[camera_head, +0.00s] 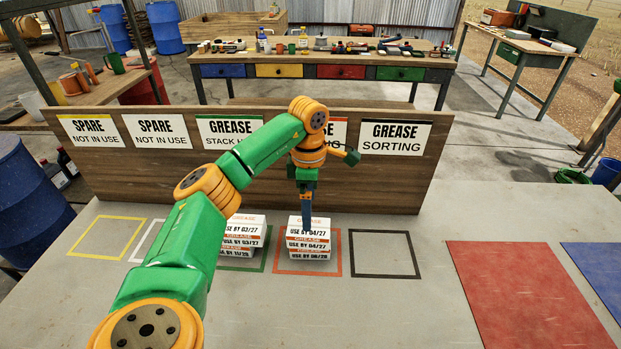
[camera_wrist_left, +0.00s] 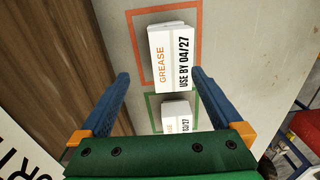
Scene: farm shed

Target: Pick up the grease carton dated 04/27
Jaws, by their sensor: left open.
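A white grease carton labelled USE BY 04/27 (camera_head: 296,220) tops the stack in the orange square; it also shows in the left wrist view (camera_wrist_left: 172,58). The carton under it (camera_head: 307,245) also seems to read 04/27, and the lowest (camera_head: 308,255) seems to read 06/28. My left gripper (camera_head: 307,226) points down over this stack, its finger hiding part of the top carton. In the left wrist view the left gripper (camera_wrist_left: 159,75) is open and empty, the top carton just beyond its fingertips. I cannot tell whether they touch. My right gripper is not in view.
A second carton stack (camera_head: 240,240), its top dated 03/27, stands left in the green square. The black square (camera_head: 384,276) and yellow square (camera_head: 85,258) are empty. A wooden sign board (camera_head: 450,190) stands close behind. Red (camera_head: 530,290) and blue mats lie clear at right.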

